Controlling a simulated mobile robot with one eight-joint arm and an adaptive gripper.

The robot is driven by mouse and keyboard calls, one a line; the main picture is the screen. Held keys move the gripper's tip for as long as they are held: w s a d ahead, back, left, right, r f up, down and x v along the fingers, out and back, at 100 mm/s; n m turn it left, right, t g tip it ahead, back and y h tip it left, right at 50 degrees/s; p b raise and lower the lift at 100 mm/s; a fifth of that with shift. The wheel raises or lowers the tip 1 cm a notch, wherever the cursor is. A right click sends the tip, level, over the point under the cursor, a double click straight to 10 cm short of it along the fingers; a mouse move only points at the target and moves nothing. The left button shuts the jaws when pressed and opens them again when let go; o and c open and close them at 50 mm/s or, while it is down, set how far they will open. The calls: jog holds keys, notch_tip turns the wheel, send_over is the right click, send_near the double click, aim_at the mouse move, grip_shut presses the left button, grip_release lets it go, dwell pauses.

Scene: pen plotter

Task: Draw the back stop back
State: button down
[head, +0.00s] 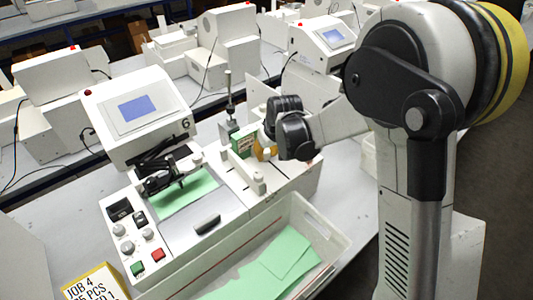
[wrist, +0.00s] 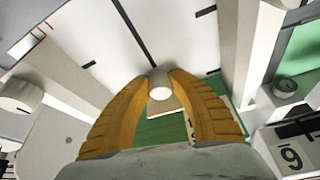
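My gripper (wrist: 163,78) has orange fingers that curve in at the tips. In the wrist view a pale round knob (wrist: 160,92) fills the gap between the tips, and both fingers appear to touch it. It looks like the knob of the back stop, but the stop's body is mostly hidden. In the head view my gripper (head: 264,153) is low over the bed (head: 238,176) at the right of the plotter, beside a green-and-white box (head: 243,141). The knob is hidden there behind the fingers and wrist. A pale block with a short post (head: 258,182) stands nearer the front of the bed.
The plotter's screen housing (head: 137,110) and button panel (head: 137,233) stand left of the bed. A bin (head: 318,232) with green sheets is in front. A thin upright post (head: 229,92) rises behind the box. Other machines (head: 325,40) stand behind.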

aim_at(287, 177)
jog(key=s+d, duration=0.2)
jog(key=s, duration=0.1)
jog(key=s+d, duration=0.2)
jog(key=s, duration=0.1)
jog(key=s+d+b, duration=0.1)
jog(key=s+d, duration=0.1)
jog(key=s, duration=0.1)
jog(key=shift+d, duration=0.1)
jog(key=c, duration=1.2)
grip_release()
jog(key=shift+s, duration=0.1)
jog(key=shift+o, duration=0.2)
jog(key=shift+d, duration=0.1)
jog(key=v, duration=1.2)
